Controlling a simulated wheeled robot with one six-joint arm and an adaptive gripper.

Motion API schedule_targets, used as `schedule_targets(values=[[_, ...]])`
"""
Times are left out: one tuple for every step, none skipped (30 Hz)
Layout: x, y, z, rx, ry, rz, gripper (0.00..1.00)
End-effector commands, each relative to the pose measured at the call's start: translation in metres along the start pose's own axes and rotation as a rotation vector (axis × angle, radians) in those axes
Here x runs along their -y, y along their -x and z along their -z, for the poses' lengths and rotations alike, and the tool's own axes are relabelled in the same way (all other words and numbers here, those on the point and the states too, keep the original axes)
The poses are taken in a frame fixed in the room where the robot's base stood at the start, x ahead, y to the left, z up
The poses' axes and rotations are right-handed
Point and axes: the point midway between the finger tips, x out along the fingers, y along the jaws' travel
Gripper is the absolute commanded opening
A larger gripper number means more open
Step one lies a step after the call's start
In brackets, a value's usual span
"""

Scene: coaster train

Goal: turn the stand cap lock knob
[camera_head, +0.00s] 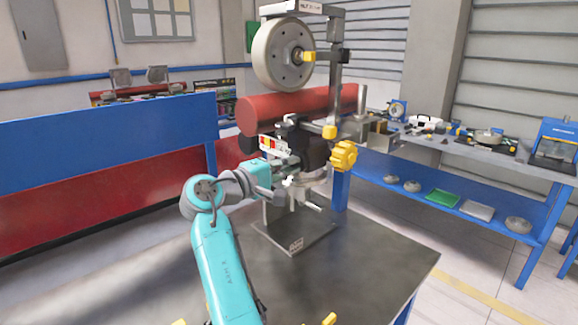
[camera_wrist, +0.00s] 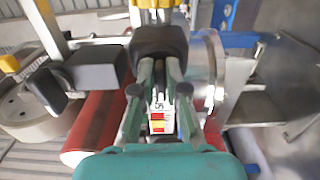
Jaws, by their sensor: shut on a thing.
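A tall grey stand (camera_head: 285,232) rises from the bench and carries a wheel, a red tube and a clamp. A yellow lobed knob (camera_head: 343,155) sticks out on the right of the clamp. My gripper (camera_head: 288,165) reaches the clamp from the left, at the height of this knob. In the wrist view my gripper's fingers (camera_wrist: 160,66) close on a dark rounded part (camera_wrist: 160,41), with yellow pieces (camera_wrist: 155,14) beyond it. I cannot tell whether this dark part is the stand cap lock knob. The fingertips' contact is partly hidden.
The red tube (camera_head: 300,107) and the large wheel (camera_head: 283,54) are close above my gripper. A yellow-tipped lever (camera_head: 329,132) juts out near the clamp. The dark bench top (camera_head: 370,262) is clear at the front right. A blue panel (camera_head: 110,133) stands at the left.

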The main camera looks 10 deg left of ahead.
Motion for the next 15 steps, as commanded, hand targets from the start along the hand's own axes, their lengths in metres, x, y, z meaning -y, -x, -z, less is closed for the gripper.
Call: schedule_targets(values=[[0.0006, -0.001, -0.0001, 0.0, -0.012, 0.0, 0.0], [0.0006, -0.001, -0.0001, 0.0, -0.019, 0.0, 0.0], [0.0007, -0.001, -0.0001, 0.0, -0.026, 0.0, 0.0], [0.0007, -0.001, -0.0001, 0.0, -0.03, 0.0, 0.0], [0.0008, -0.001, -0.0001, 0.0, -0.033, 0.0, 0.0], [0.0008, -0.001, -0.0001, 0.0, -0.037, 0.0, 0.0], [0.0008, -0.001, -0.0001, 0.0, -0.04, 0.0, 0.0], [0.0008, -0.001, -0.0001, 0.0, -0.041, 0.0, 0.0], [0.0008, -0.001, -0.0001, 0.0, -0.043, 0.0, 0.0], [0.0008, -0.001, -0.0001, 0.0, -0.043, 0.0, 0.0], [0.0009, -0.001, -0.0001, 0.0, -0.044, 0.0, 0.0], [0.0008, -0.0011, -0.0001, 0.0, -0.044, 0.0, 0.0], [0.0008, -0.0011, -0.0001, 0.0, -0.043, 0.0, 0.0], [0.0008, -0.0011, -0.0001, 0.0, -0.043, 0.0, 0.0], [0.0008, -0.0011, -0.0001, 0.0, -0.043, 0.0, 0.0]])
